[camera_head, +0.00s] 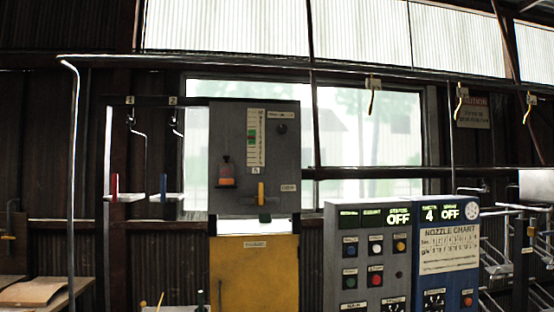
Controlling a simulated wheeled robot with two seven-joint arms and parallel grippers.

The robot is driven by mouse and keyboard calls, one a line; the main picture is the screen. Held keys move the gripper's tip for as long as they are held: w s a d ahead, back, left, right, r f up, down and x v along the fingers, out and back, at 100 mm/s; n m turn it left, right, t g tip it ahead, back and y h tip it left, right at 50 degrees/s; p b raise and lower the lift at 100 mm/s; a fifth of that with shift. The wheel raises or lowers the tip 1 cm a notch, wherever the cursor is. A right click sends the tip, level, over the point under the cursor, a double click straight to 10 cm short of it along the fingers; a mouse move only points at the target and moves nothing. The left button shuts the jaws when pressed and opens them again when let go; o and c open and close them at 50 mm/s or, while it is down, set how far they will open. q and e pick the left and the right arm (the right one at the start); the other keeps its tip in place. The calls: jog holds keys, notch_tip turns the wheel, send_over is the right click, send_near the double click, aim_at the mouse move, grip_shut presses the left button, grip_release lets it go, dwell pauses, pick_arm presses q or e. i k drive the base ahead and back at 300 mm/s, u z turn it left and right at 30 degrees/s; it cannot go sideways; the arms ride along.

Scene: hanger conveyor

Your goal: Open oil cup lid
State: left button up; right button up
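A small cup with an amber body and a dark top (226,173) is mounted on the left side of the grey panel (290,150). It looks like the oil cup. Neither of my grippers is in view.
A yellow lever (261,192) and a gauge strip (256,138) are on the same panel, above a yellow cabinet (255,275). Control boxes (368,262) with buttons stand to the right. A rail with hooks (371,98) runs overhead. Cardboard (32,291) lies at lower left.

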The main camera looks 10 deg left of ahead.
aim_at(226, 158)
jog(key=z, duration=0.2)
jog(key=i, duration=0.9)
jog(key=u, duration=0.55)
jog(key=i, duration=0.6)
jog(key=u, duration=0.4)
